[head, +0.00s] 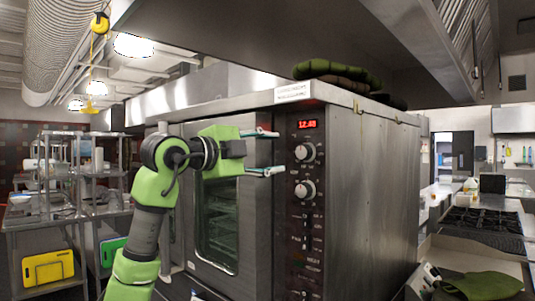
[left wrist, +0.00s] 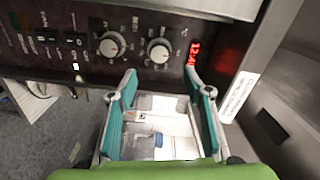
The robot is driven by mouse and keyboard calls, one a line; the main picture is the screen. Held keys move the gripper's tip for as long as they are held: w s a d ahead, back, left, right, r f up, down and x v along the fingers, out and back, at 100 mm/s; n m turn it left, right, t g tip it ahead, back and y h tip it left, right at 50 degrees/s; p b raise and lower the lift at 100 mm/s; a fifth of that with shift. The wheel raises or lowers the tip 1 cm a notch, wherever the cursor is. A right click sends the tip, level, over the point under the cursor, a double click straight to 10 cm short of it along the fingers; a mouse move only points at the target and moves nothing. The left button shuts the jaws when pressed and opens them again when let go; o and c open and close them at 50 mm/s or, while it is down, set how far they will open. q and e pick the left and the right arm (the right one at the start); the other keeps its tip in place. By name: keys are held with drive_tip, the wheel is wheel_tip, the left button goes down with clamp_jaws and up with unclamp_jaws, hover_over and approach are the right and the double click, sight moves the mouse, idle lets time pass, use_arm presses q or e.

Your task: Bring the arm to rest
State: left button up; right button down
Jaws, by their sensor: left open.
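My left arm, lime green and grey, rises from the lower left of the head view. My left gripper (head: 280,152) is at its end, pointing right, in front of the oven's front face near the control panel. Its two teal-padded fingers are apart with nothing between them. In the left wrist view the same gripper (left wrist: 160,78) is open and empty, with the oven's knobs and red display beyond the fingertips. The oven (head: 360,200) is a large steel unit with a glass door (head: 216,225). My right gripper is not in view.
The control panel (head: 304,240) has two round knobs and a lit red display. Dark green cloth items (head: 335,72) lie on the oven. Metal shelving (head: 60,205) stands at left. A stove (head: 483,220) and an olive-green cloth item (head: 482,286) are at right. A steel hood hangs overhead.

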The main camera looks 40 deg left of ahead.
use_arm(q)
drive_tip(key=shift+s, duration=0.45)
